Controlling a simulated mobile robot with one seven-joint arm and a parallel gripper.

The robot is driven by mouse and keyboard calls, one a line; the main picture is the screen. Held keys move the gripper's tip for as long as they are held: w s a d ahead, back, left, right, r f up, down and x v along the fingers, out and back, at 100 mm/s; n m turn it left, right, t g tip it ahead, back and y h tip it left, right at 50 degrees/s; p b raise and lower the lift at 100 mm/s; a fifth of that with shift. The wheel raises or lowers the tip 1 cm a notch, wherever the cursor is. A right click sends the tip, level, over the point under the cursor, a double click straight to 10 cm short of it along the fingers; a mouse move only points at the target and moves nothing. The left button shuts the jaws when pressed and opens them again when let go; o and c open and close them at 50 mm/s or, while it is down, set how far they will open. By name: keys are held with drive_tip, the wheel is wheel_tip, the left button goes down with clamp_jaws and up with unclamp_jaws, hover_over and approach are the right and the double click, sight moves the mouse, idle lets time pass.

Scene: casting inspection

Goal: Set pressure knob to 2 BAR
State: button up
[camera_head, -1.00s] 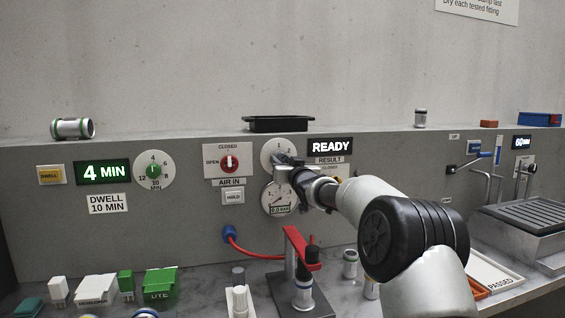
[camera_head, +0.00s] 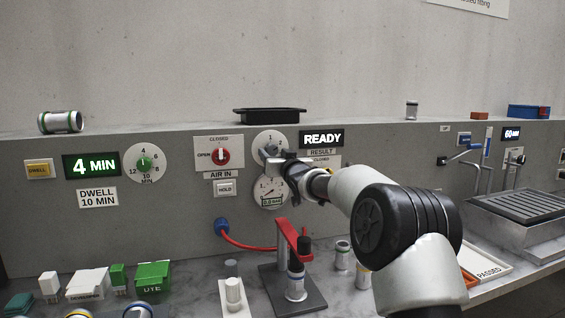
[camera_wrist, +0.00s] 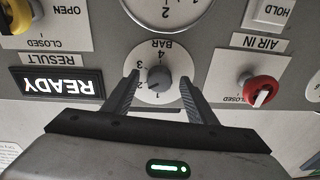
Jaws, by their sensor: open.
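The pressure knob (camera_wrist: 158,76) is a small grey knob on a round white dial plate (camera_head: 270,138) marked 1 to 4 BAR. The wrist view shows it upside down. My gripper (camera_wrist: 158,82) is open, with one finger on each side of the knob, apparently not clamped on it. The knob's exact pointer direction is hard to make out. In the head view my gripper (camera_head: 272,155) is in front of the dial and covers most of the knob. The pressure gauge (camera_head: 270,190) just below has a small readout that seems to say 0.0 BAR.
A red air-in knob (camera_wrist: 262,92) and the HOLD button (camera_head: 225,188) are beside the dial. The READY display (camera_head: 322,138) is on its other side. A red-handled clamp fixture (camera_head: 292,265) stands on the bench below. A black tray (camera_head: 269,115) sits on the ledge above.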

drive_tip(key=v, duration=1.7)
drive_tip(key=shift+s+d, duration=0.1)
drive_tip(key=shift+d, duration=0.05)
drive_tip(key=s+d+f+m+g+h, duration=0.1)
drive_tip(key=s+d+f+g+h, duration=0.2)
drive_tip(key=s, duration=0.6)
drive_tip(key=s+d+f+m+g+h, duration=0.1)
drive_tip(key=s+d+f+g+h, duration=0.3)
drive_tip(key=s, duration=0.6)
drive_tip(key=s+d+f+m+g, duration=0.15)
drive_tip(key=s+d, duration=0.25)
drive_tip(key=s, duration=0.5)
drive_tip(key=s+f+g, duration=0.2)
drive_tip(key=s+f, duration=0.2)
drive_tip(key=s, duration=0.4)
drive_tip(key=s+f+g, duration=0.2)
drive_tip(key=s+f, duration=0.1)
drive_tip(key=s, duration=0.4)
wheel_tip(320, 180, up, 23)
drive_tip(key=p, duration=2.2)
drive_tip(key=shift+f+y, duration=0.2)
drive_tip(key=shift+y, duration=0.1)
drive_tip(key=shift+w+d, duration=0.1)
drive_tip(key=shift+d, duration=0.05)
